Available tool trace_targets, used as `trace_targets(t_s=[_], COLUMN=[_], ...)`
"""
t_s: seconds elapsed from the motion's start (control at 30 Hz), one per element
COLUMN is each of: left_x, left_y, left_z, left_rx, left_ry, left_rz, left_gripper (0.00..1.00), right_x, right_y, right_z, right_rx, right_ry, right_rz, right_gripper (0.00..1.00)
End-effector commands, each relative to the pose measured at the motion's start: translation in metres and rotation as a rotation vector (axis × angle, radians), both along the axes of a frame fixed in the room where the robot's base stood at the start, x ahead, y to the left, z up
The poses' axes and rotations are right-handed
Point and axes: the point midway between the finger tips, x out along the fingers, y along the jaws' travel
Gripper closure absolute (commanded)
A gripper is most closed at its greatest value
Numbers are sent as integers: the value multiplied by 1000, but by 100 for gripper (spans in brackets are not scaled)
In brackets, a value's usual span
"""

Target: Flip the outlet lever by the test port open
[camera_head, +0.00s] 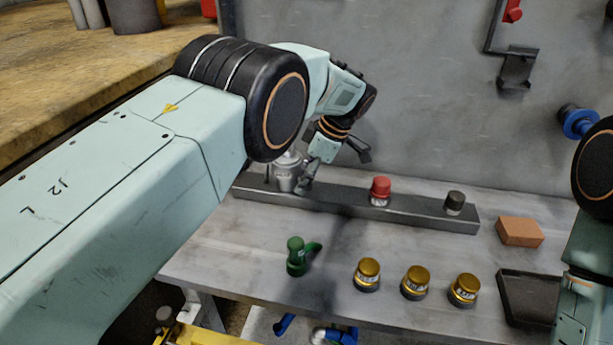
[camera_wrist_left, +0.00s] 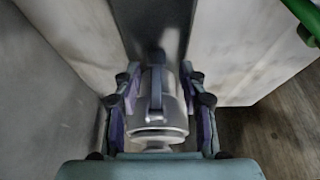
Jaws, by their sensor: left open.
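A silver metal fitting (camera_head: 285,172) stands at the left end of a dark rail on the bench. In the left wrist view, the silver fitting (camera_wrist_left: 158,112) lies between my fingers, with a narrow grey upright bar (camera_wrist_left: 155,88) along its front that looks like a lever. My left gripper (camera_head: 332,167) is open, its fingers spread close around the fitting. In the wrist view the left gripper (camera_wrist_left: 160,100) shows a finger on each side; I cannot tell if either touches. A green fitting with a side handle (camera_head: 298,255) stands nearer the front. My right gripper is out of view.
The dark rail (camera_head: 420,213) also bears a red-capped fitting (camera_head: 380,189) and a black-capped one (camera_head: 454,201). Several gold-capped jars, including one (camera_head: 367,273), stand in front. A brick (camera_head: 520,231) and a black tray (camera_head: 527,297) lie right. A grey wall (camera_head: 430,100) rises behind.

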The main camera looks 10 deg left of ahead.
Motion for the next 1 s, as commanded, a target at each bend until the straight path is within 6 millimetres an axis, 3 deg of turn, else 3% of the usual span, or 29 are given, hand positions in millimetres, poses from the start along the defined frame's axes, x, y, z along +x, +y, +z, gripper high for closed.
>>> trace_targets(t_s=[0.13,0.6,1.0], left_x=[1,1,1], left_y=[0,0,-2], left_z=[0,0,3], left_rx=[0,0,-72], left_ry=[0,2,4], left_rz=[0,1,2], left_gripper=[59,99,100], right_x=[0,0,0], right_y=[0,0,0], right_z=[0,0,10], right_rx=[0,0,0], right_ry=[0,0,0], right_rz=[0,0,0], right_gripper=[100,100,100])
